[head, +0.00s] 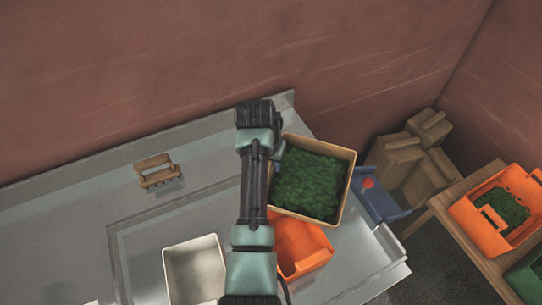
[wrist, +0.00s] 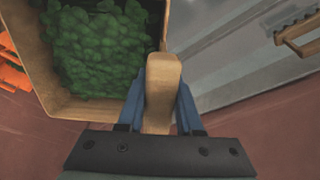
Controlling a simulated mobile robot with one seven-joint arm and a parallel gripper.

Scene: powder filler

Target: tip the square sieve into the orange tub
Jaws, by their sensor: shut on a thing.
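The square sieve (head: 347,188) has a pale wooden frame and is full of green leafy stuff. It is held up over the worktop, roughly level. My gripper (wrist: 161,105) is shut on its wooden handle (wrist: 162,75), which shows between the blue fingers in the wrist view. In the head view my arm hides most of the grip. An orange tub (head: 304,246) stands on the worktop just below and in front of the sieve. The sieve and my arm cover part of it, and the inside that shows looks empty.
A white bin (head: 193,272) stands left of my arm. A wooden handled tool (head: 156,171) lies at the back left. A blue container (head: 380,206) and brown boxes (head: 398,163) are on the right. Another orange tub (head: 513,188), holding greens, sits on a wooden table (head: 470,243).

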